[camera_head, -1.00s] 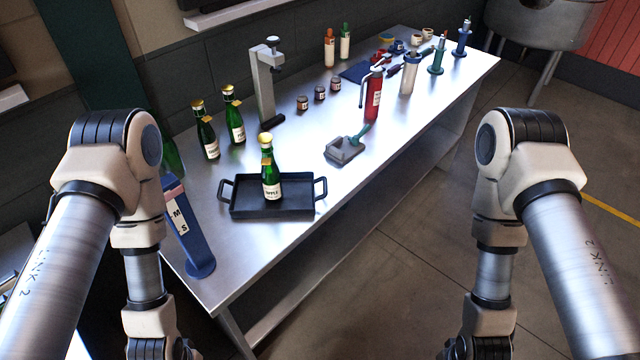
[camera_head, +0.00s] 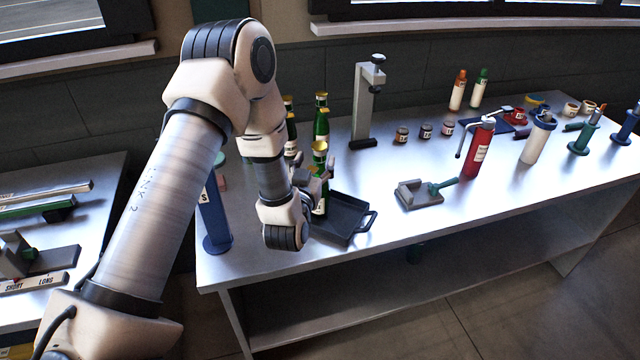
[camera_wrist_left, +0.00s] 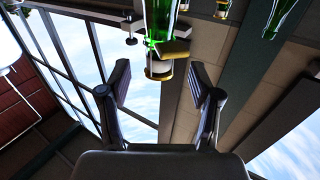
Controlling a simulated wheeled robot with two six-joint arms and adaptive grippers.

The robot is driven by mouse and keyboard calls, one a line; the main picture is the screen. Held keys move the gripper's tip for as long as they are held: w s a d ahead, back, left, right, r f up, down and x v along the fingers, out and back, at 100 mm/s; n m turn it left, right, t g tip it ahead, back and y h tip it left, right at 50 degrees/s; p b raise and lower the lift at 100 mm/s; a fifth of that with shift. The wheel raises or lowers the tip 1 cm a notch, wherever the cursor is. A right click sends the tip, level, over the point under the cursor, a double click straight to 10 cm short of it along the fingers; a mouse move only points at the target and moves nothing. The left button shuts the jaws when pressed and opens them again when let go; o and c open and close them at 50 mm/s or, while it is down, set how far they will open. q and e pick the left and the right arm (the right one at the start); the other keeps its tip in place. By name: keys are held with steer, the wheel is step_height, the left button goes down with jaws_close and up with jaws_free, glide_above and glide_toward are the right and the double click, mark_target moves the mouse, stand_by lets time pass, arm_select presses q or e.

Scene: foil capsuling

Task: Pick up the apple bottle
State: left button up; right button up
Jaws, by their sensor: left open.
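The apple bottle (camera_head: 319,207) is green with a gold cap and stands upright on the black tray (camera_head: 352,212). My left arm and wrist hide part of the bottle and the left part of the tray. My left gripper (camera_head: 326,173) is open beside the bottle's upper part. In the left wrist view, the bottle (camera_wrist_left: 160,18) appears upside down, its gold cap and neck lying ahead of and between the two open fingers (camera_wrist_left: 158,82). I cannot tell whether a finger touches it. My right gripper is not in view.
Two more green bottles (camera_head: 321,122) stand just behind. A grey press stand (camera_head: 364,105) is at the back and a blue stand (camera_head: 214,222) at the left. A grey tool with a green handle (camera_head: 418,193) and a red cylinder (camera_head: 478,150) stand to the right. Bare table lies between.

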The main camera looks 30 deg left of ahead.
mark_target(318, 157)
arm_select(q)
steer(key=x, duration=0.1)
steer(key=p+x, duration=0.1)
steer(key=x, duration=0.3)
steer(key=shift+d+f+p, duration=0.15)
steer(key=shift+f+p, duration=0.15)
steer(key=shift+p, duration=0.05)
steer(key=shift+w+f, duration=0.1)
steer(key=shift+f, duration=0.1)
steer(key=shift+a, duration=0.25)
steer(key=shift+s+d+r, duration=0.1)
steer(key=shift+s+r, duration=0.1)
steer(key=shift+s, duration=0.05)
steer(key=c, duration=0.3)
steer(key=shift+d, duration=0.15)
jaws_close()
steer(key=shift+r, duration=0.1)
